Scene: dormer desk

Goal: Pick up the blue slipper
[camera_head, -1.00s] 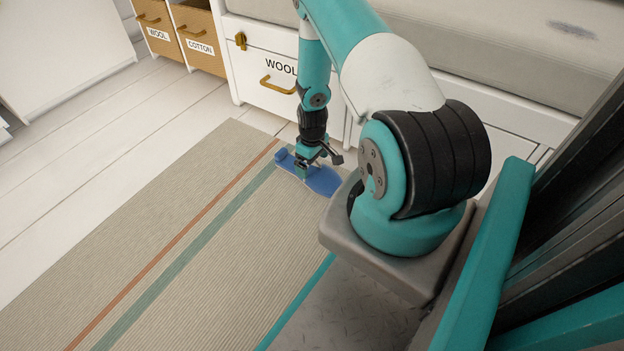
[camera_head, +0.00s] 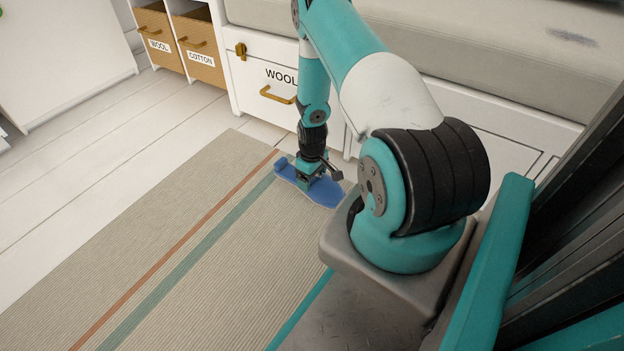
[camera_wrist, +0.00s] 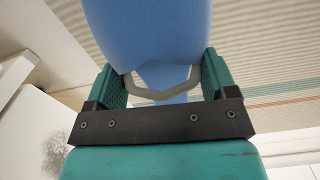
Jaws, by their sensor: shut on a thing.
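The blue slipper (camera_head: 322,191) is at the far end of the striped rug in the head view, below my gripper (camera_head: 305,180). In the wrist view the blue slipper (camera_wrist: 150,35) lies between the two teal fingers of my gripper (camera_wrist: 163,82), which are shut on it. A grey curved strip shows across the slipper between the fingers. The head view does not clearly show whether the slipper touches the rug. My gripper hides part of its middle.
The striped rug (camera_head: 165,235) lies flat on white floorboards (camera_head: 70,170). A white drawer labelled WOOL (camera_head: 275,95) stands close behind the gripper. Brown drawers (camera_head: 185,45) stand at the back left. The rug toward the front left is bare.

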